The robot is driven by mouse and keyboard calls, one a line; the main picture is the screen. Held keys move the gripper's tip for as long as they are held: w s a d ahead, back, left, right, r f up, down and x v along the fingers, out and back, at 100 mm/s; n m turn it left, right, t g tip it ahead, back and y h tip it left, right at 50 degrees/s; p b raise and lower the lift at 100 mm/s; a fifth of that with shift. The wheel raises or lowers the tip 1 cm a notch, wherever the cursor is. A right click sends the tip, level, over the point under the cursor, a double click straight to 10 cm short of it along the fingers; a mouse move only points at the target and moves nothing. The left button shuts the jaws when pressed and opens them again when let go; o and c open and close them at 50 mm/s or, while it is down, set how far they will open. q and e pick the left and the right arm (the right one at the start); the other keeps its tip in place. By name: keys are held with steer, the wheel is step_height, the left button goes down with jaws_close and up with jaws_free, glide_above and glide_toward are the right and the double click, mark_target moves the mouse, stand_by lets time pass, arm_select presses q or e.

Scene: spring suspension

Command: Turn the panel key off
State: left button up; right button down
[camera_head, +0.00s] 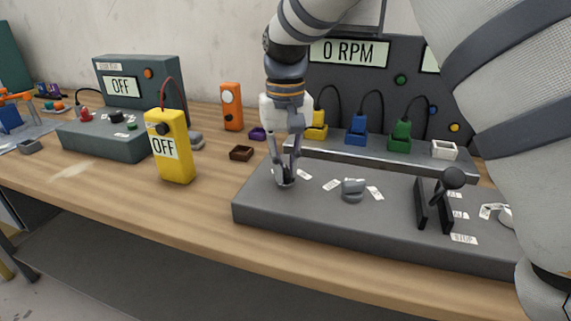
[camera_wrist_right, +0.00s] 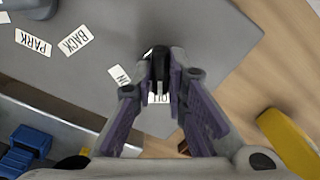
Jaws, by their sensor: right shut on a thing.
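The grey control panel (camera_head: 330,228) lies on the wooden bench, and its left end holds the key. My right gripper (camera_head: 286,177) points down over that end, shut on the dark panel key (camera_wrist_right: 159,66). In the right wrist view the fingertips (camera_wrist_right: 160,76) sit on both sides of the key's black head. White labels lie beside the key, partly covered by the fingers, so I cannot read the key's position with certainty. My left gripper is not in view.
A grey knob (camera_head: 352,190) and a black lever (camera_head: 453,180) stand farther right on the panel. Behind are colored plugs and a display reading 0 RPM (camera_head: 349,53).

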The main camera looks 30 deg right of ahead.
mark_target(286, 168)
stand_by(0.4)
steer(key=c, duration=1.6)
jaws_free()
steer(key=shift+f, duration=0.1)
step_height(286, 168, up, 12)
